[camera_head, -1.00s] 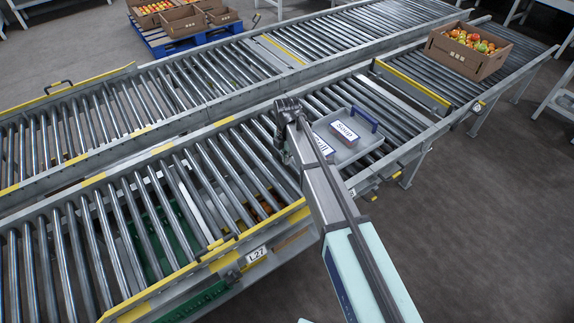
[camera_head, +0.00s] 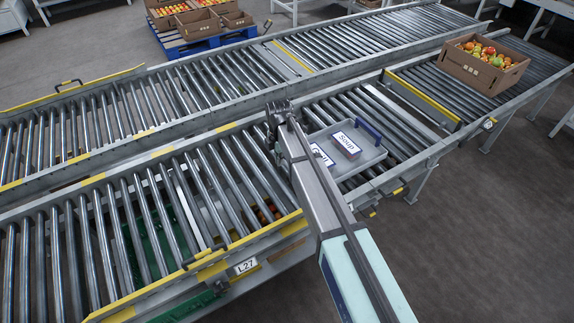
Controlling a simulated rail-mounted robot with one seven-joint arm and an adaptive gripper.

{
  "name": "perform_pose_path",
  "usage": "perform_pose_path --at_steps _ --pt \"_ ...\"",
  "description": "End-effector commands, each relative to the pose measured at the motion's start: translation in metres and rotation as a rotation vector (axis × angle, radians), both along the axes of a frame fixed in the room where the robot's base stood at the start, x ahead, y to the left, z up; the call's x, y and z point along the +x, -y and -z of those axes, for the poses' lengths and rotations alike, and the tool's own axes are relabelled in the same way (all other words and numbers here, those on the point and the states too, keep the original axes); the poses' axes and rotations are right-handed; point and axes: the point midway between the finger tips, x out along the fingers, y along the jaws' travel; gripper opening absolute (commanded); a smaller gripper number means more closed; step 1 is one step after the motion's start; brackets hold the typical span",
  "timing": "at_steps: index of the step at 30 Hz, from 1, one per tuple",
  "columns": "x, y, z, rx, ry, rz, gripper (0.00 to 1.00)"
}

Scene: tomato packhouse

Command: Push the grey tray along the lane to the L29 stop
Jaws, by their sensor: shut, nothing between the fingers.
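The grey tray (camera_head: 372,161) sits on the rollers of the near lane (camera_head: 222,182). It has a blue handle (camera_head: 368,131) on its far right side and carries two white labelled boxes, one reading "Soup" (camera_head: 346,146). My gripper (camera_head: 279,150) is shut and empty, pointing down at the tray's left side. My arm hides the tray's left edge, so I cannot tell whether they touch. A yellow-edged crossbar (camera_head: 423,97) spans the lane to the right of the tray. I can read no L29 label; a plate reading L27 (camera_head: 245,266) is on the near rail, left of my arm.
A cardboard crate of tomatoes (camera_head: 480,70) stands on rollers beyond the crossbar. A parallel roller lane (camera_head: 190,88) runs behind. The rollers between tray and crossbar are clear. A blue pallet (camera_head: 208,40) with cartons stands at the back.

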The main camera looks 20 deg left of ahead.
Motion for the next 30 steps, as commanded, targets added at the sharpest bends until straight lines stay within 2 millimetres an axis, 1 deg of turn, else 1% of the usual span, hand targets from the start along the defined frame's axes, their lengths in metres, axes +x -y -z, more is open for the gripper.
perform_pose_path --at_steps 5,7,15,18,19,21,24,30 --pt "-0.001 0.0 0.02 -0.001 -0.002 0.002 0.0" --pt "0.0 0.0 0.031 -0.001 -0.002 0.001 0.0" --pt "0.0 0.0 0.084 -0.001 -0.002 0.001 0.0" --pt "0.0 0.0 0.1 -0.001 -0.002 0.001 0.0" --pt "0.007 0.005 0.097 0.0 0.0 0.003 0.0" --pt "0.016 0.012 0.096 0.001 0.001 0.004 0.0" --pt "0.024 0.017 0.096 0.0 0.0 0.002 0.0" --pt "0.031 0.024 0.097 0.0 0.0 0.001 0.0"
